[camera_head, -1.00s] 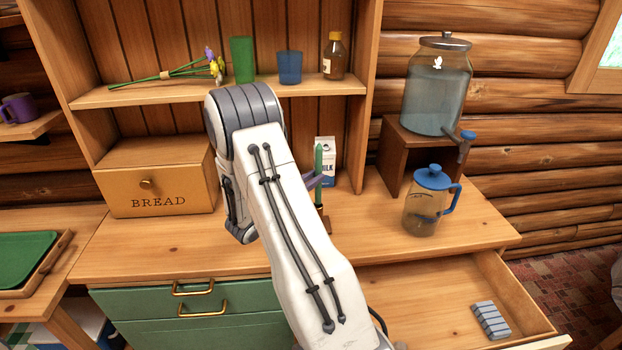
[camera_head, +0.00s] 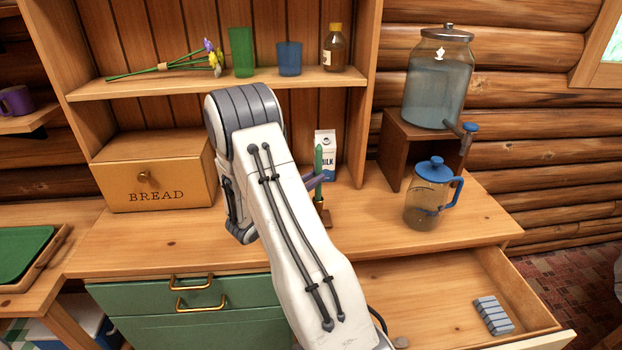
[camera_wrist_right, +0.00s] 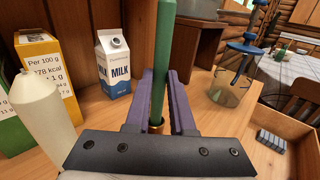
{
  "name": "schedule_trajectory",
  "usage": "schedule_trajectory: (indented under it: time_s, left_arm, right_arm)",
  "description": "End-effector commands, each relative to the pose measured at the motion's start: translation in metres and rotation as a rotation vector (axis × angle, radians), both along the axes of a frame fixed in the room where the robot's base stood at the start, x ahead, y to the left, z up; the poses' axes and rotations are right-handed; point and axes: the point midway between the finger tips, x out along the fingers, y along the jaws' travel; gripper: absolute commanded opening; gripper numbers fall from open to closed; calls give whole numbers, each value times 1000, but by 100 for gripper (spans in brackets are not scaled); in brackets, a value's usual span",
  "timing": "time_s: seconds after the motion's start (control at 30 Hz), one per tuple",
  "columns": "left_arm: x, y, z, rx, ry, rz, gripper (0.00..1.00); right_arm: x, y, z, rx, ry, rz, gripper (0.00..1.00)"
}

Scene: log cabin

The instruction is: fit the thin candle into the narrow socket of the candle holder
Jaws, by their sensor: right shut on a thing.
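My right gripper (camera_wrist_right: 160,100) is shut on the thin green candle (camera_wrist_right: 163,50) and holds it upright. The candle also shows in the head view (camera_head: 318,160), just right of my right arm, with a purple-grey finger of my right gripper (camera_head: 313,181) beside it. The candle holder (camera_head: 325,216) shows as a small piece of brown wood below the candle, mostly hidden by my arm. In the wrist view a brass socket ring (camera_wrist_right: 156,127) shows at the candle's lower end; how deep the candle sits in it cannot be told. My left gripper is not in view.
A thick cream candle (camera_wrist_right: 40,115) stands left of the gripper in the wrist view. A milk carton (camera_head: 325,155) stands behind the green candle. A blue-lidded jug (camera_head: 431,195) stands to the right. An open drawer (camera_head: 430,290) lies in front; the counter between is clear.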

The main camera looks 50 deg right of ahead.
Motion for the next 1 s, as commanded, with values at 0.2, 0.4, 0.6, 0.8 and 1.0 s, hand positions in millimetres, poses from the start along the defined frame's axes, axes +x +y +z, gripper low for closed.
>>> schedule_trajectory:
  time_s: [0.2,0.4,0.6,0.8,1.0]
  left_arm:
    - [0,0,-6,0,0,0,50]
    - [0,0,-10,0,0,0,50]
    - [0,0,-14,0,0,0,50]
    - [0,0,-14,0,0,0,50]
    - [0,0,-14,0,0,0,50]
  right_arm:
    - [0,0,-7,0,0,0,0]
    - [0,0,-12,-1,0,0,0]
    - [0,0,-17,-1,0,0,0]
    - [0,0,-16,0,0,0,57]
    - [0,0,-16,0,0,0,57]
